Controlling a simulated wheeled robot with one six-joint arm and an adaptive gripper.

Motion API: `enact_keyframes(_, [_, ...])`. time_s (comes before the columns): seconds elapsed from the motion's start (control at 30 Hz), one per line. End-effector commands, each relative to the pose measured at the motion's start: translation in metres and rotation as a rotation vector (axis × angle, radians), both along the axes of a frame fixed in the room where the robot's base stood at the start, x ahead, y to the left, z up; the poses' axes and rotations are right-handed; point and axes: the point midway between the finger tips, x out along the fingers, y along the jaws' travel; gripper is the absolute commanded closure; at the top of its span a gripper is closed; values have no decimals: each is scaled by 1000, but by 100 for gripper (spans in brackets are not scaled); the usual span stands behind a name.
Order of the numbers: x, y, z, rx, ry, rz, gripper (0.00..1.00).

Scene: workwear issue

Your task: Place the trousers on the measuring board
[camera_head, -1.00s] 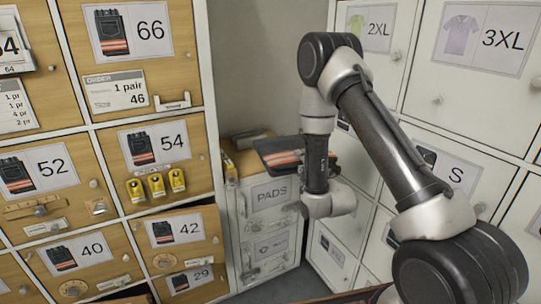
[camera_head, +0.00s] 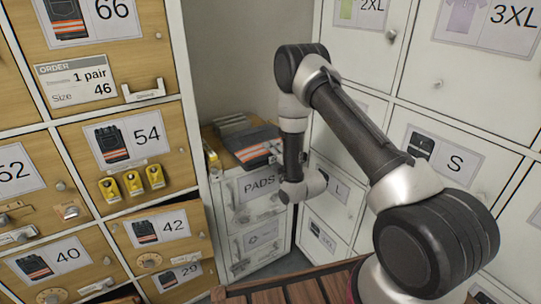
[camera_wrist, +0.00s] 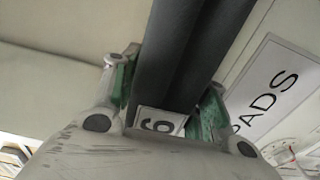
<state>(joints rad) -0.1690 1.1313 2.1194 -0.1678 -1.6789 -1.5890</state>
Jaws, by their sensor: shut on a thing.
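The trousers (camera_head: 252,144) are a dark folded bundle with orange and silver stripes. In the head view they show just left of my arm, over the top of the PADS cabinet. In the wrist view the dark folded cloth (camera_wrist: 188,60) runs between the green-lined fingers of my gripper (camera_wrist: 168,88), which is shut on it. A white tag with a digit (camera_wrist: 158,121) shows at the cloth's near end. My arm hides the gripper in the head view. I cannot pick out the measuring board in either view.
The white PADS cabinet (camera_head: 262,211) stands in the corner, with grey flat items (camera_head: 232,124) on top. Wooden glove lockers (camera_head: 108,215) fill the left, white lockers (camera_head: 450,130) the right. A slatted wooden surface (camera_head: 300,291) lies at the bottom.

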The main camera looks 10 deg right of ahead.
Motion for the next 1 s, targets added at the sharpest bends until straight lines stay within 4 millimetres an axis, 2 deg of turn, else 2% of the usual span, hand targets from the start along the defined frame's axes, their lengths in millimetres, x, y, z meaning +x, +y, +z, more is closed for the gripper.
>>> enact_keyframes(0.1, [1, 0, -9, 1, -4, 0, 100])
enact_keyframes(0.47, [1, 0, -12, 1, -4, 0, 100])
enact_keyframes(0.5, [0, 0, -13, 0, -1, 0, 50])
enact_keyframes(0.6, [0, 0, -13, 0, -1, 0, 34])
enact_keyframes(1.0, [-4, -2, -11, 0, 0, -1, 34])
